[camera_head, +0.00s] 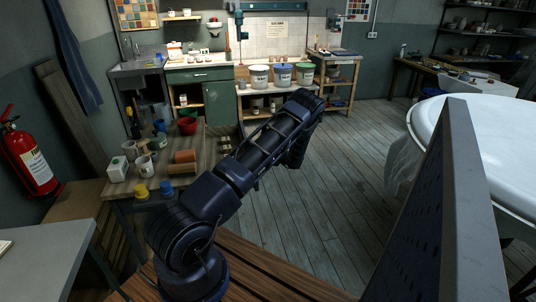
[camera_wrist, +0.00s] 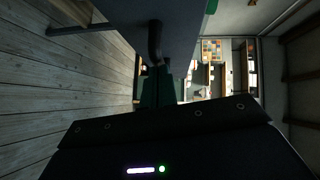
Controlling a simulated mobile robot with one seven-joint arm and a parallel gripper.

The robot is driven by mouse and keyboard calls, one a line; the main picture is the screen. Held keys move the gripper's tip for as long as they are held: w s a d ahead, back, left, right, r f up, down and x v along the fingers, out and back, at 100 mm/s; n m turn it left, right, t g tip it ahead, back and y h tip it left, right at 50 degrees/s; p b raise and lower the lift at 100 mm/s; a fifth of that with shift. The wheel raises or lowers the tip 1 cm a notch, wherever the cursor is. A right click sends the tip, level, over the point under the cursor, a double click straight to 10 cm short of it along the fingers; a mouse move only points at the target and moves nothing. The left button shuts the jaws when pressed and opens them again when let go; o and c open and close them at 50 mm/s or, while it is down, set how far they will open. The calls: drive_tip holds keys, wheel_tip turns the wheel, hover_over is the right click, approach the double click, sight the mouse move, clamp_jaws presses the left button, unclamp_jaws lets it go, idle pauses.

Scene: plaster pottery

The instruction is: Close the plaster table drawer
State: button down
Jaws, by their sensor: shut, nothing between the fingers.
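My gripper (camera_wrist: 158,88) shows in the wrist view as two dark green fingers, closed together with nothing between them. A large blue-grey panel (camera_wrist: 185,25) fills the top middle of that view, just beyond the fingers. A dark curved bar (camera_wrist: 154,45), perhaps a handle, lies in front of it, close to the fingertips; I cannot tell whether they touch. I cannot tell which surface is the plaster table drawer or how far open it is. In the head view my arm reaches up to the middle, and the fingers cannot be made out.
In the head view, a wooden bench (camera_head: 213,148) with pots stands left of my arm. A green cabinet (camera_head: 205,108) and white buckets (camera_head: 259,77) are at the back. A large white round surface (camera_head: 500,150) is at the right. Plank floor (camera_head: 350,150) between is clear.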

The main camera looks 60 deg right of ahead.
drive_tip(key=w+a, duration=1.8)
drive_tip(key=shift+w+a, duration=0.3)
drive_tip(key=shift+a, duration=0.05)
drive_tip(key=shift+w+a, duration=0.15)
drive_tip(key=shift+s+d+r, duration=0.15)
drive_tip(key=shift+s+d, duration=0.2)
drive_tip(key=shift+d, duration=0.05)
drive_tip(key=s+d, duration=0.1)
drive_tip(key=s, duration=0.1)
drive_tip(key=s+d, duration=0.1)
drive_tip(key=shift+s+d+r, duration=0.35)
drive_tip(key=shift+s, duration=0.05)
drive_tip(key=s, duration=0.3)
drive_tip(key=s+r, duration=0.1)
drive_tip(key=s, duration=0.5)
drive_tip(key=shift+r, duration=0.15)
